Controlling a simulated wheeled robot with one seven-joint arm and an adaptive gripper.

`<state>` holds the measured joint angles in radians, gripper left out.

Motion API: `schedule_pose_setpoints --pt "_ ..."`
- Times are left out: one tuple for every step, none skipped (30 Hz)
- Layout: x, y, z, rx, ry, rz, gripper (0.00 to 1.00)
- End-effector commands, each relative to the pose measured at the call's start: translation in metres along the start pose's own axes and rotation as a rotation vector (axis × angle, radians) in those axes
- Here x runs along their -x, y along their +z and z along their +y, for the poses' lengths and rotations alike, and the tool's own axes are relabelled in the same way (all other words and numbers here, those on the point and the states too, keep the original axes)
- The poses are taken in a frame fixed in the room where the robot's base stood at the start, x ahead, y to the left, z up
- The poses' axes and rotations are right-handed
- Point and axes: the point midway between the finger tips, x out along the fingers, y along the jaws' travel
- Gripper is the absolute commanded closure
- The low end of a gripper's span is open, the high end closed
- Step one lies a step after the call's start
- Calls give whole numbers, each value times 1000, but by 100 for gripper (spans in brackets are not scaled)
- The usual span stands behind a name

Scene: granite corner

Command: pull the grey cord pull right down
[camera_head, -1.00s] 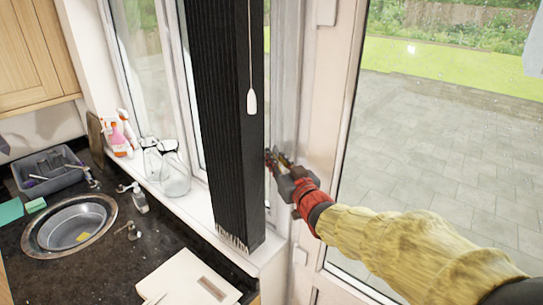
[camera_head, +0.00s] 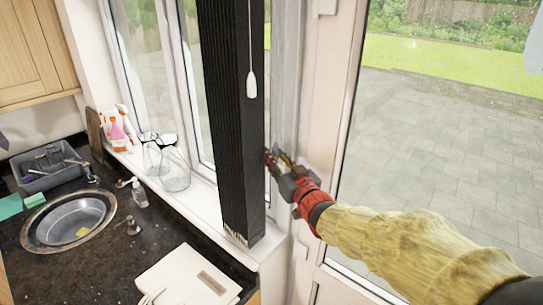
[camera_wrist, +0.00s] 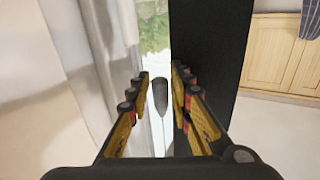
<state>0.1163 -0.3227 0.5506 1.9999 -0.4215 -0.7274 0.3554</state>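A pale cord pull (camera_head: 251,85) hangs on a thin cord in front of the dark pleated blind (camera_head: 235,150) in the head view. My gripper (camera_head: 275,160) is at the blind's right edge, lower than this pull in the picture. In the wrist view a grey cord pull (camera_wrist: 160,94) shows in the gap between the open fingers of my gripper (camera_wrist: 160,85), with its thin cord running down the picture. The fingers are apart from it on both sides. I cannot tell whether both views show the same pull, or how deep it sits between the fingertips.
The blind stands close on the right in the wrist view (camera_wrist: 205,50), and a pale curtain (camera_wrist: 85,60) hangs on the left. A glazed door (camera_head: 440,150) is right of my arm. Glass jars (camera_head: 172,170) stand on the sill, left of the blind.

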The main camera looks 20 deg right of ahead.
Motion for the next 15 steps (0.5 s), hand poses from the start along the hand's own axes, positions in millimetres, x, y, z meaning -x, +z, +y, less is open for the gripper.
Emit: schedule_pose_setpoints --pt "5 -1 0 1 1 1 79" --pt "9 -1 0 1 1 2 79" --pt "15 -1 0 1 1 1 79" --pt "20 -1 0 2 1 1 79" --pt "25 -1 0 2 2 2 79" --pt "33 0 0 1 2 1 79" --pt "39 -1 0 1 2 2 79" --pt "45 0 0 1 2 0 79" --pt "53 0 0 2 2 1 79" --pt "59 0 0 1 3 0 79" --pt "65 0 0 1 3 1 79" --pt "72 0 0 1 2 0 79" --pt "77 0 0 1 2 0 79" --pt "82 0 0 1 2 0 79" --pt "88 1 0 1 2 -1 79"
